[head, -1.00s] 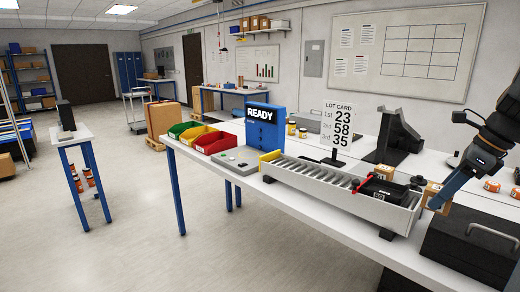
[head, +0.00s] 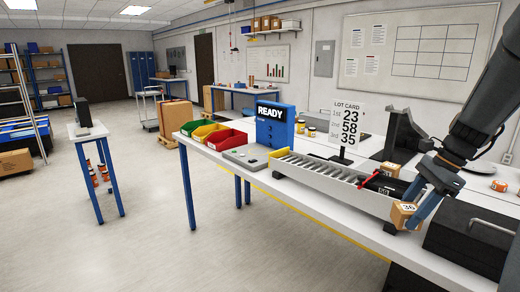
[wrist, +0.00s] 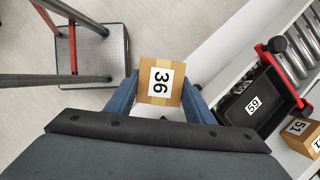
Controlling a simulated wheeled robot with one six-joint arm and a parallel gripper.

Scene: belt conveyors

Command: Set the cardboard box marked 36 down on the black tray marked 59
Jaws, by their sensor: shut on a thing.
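The cardboard box marked 36 (head: 404,213) is held between the fingers of my gripper (head: 420,200), at the front edge of the table near the conveyor's right end. In the wrist view the box (wrist: 160,82) shows its 36 label upward, with a blue finger on each side. The black tray marked 59 (wrist: 243,112) lies on the roller conveyor, to the right of the held box in the wrist view. Its visible inside looks empty.
A box marked 51 (wrist: 307,140) stands beside the tray. A red bar with a black knob (wrist: 275,48) lies at the tray's edge. The roller conveyor (head: 312,172) has raised side walls. A lot card (head: 346,122) stands behind it. A black case (head: 470,240) sits at the right.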

